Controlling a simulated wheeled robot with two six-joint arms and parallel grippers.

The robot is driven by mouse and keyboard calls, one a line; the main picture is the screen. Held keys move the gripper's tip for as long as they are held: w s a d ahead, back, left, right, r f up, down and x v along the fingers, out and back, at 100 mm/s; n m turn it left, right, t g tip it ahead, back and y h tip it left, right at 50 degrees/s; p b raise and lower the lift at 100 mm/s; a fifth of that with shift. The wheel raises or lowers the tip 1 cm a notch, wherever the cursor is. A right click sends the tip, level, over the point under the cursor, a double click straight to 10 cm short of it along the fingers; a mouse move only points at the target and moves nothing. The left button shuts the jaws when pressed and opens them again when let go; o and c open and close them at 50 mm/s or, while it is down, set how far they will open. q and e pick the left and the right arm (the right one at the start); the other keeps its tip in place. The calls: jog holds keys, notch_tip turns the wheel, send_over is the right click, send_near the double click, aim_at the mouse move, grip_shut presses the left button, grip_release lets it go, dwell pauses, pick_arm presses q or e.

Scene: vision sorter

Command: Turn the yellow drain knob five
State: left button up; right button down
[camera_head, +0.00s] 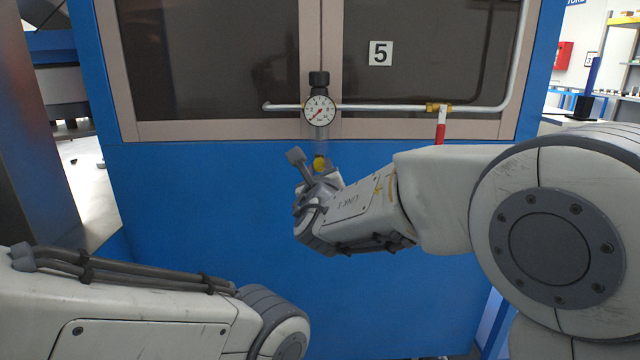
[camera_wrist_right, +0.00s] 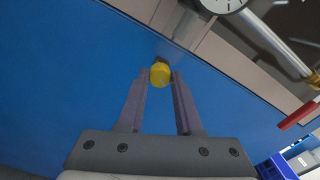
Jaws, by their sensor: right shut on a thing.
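My right gripper (camera_head: 318,165) is at the knob. In the right wrist view the yellow knob (camera_wrist_right: 160,73) lies between the two fingertips of my right gripper (camera_wrist_right: 159,77), which are shut on its sides. The gauge's lower edge shows at the top of the wrist view (camera_wrist_right: 222,4). My left arm shows at the lower left of the head view, but its gripper is not visible.
A metal pipe (camera_head: 390,107) runs sideways from the gauge. A valve with a red handle (camera_head: 441,128) hangs from it to the right. The blue panel (camera_head: 200,200) is a flat wall close behind the gripper.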

jog(key=m+b, duration=0.6)
jog(key=b, duration=0.1)
jog(key=m+b, duration=0.3)
jog(key=b, duration=0.1)
jog(key=shift+f, duration=0.25)
jog(key=shift+r+m+b, duration=0.15)
jog(key=shift+m+b, duration=1.55)
jog(key=shift+m, duration=0.1)
jog(key=c, duration=0.6)
grip_release()
jog(key=shift+r, duration=0.1)
jog(key=s, duration=0.7)
jog(key=s+d, duration=0.1)
jog(key=s, duration=0.2)
jog(key=shift+s+p, duration=0.25)
jog(key=shift+p, duration=0.15)
